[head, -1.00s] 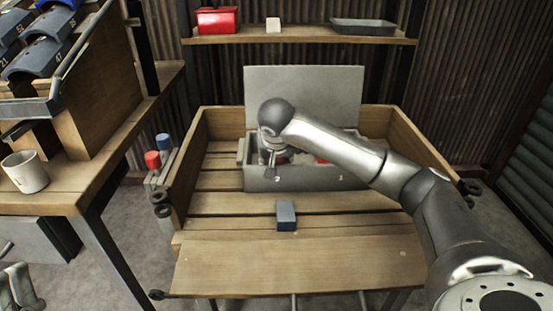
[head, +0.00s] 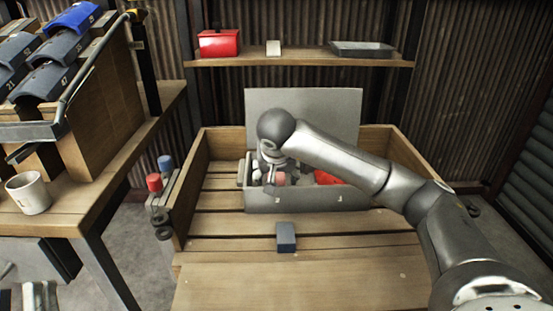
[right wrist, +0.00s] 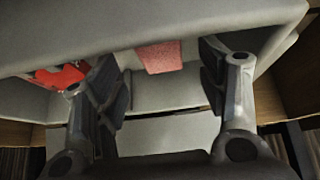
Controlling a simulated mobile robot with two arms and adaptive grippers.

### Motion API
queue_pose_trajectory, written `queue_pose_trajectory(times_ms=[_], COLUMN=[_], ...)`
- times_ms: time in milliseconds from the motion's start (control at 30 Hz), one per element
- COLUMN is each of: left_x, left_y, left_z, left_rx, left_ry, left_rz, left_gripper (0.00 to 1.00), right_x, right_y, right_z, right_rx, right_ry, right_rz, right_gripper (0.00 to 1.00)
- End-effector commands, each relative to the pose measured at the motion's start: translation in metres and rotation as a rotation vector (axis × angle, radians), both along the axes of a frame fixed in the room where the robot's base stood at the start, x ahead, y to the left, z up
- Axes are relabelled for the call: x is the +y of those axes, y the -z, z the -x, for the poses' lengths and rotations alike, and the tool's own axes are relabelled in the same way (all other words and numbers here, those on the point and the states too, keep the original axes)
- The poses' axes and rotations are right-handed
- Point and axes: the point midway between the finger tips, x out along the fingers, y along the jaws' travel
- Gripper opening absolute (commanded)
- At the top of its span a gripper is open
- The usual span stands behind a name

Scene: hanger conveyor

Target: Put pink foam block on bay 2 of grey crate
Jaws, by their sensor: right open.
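The pink foam block (head: 279,179) is inside the left part of the grey crate (head: 310,202), behind the front wall's "2" mark. It also shows in the right wrist view (right wrist: 160,56), in the gap between my right fingers with space on both sides. My right gripper (head: 271,177) reaches down into that bay; its open fingers (right wrist: 170,85) show in the right wrist view. Whether the block rests fully on the bay floor is hard to see. A metallic part at the head view's lower left may be my left gripper (head: 38,296); its jaws are unclear.
A red item (head: 327,178) lies in the crate's right part. The raised grey lid (head: 305,112) stands behind. A dark blue block (head: 286,237) sits on the wooden slats in front. Wooden side walls (head: 192,190) flank the crate. A white mug (head: 28,193) stands on the left table.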

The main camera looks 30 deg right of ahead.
Motion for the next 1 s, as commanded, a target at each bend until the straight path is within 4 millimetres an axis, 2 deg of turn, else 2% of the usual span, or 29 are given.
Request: queue_pose_trajectory(times_ms=[33, 300, 600, 800, 1000], left_x=[0.000, 0.000, 0.002, 0.004, 0.004], left_y=[0.004, 0.042, 0.079, 0.090, 0.091], left_z=[-0.005, -0.025, -0.033, -0.034, -0.034], left_rx=[0.042, 0.268, 0.468, 0.523, 0.528], left_ry=[-0.003, -0.014, -0.026, -0.029, -0.030], left_rz=[-0.012, -0.076, -0.131, -0.145, -0.145], left_gripper=[0.40, 0.40, 0.40, 0.40, 0.40], right_x=[0.002, 0.012, 0.021, 0.023, 0.024], right_y=[-0.009, -0.037, -0.061, -0.067, -0.067], right_z=[0.003, 0.018, 0.032, 0.036, 0.036], right_rx=[-0.003, -0.003, -0.001, 0.000, 0.000], right_ry=[-0.001, 0.000, 0.001, 0.001, 0.001], right_rz=[0.000, -0.001, 0.000, 0.000, 0.000], right_gripper=[0.65, 0.65, 0.65, 0.65, 0.65])
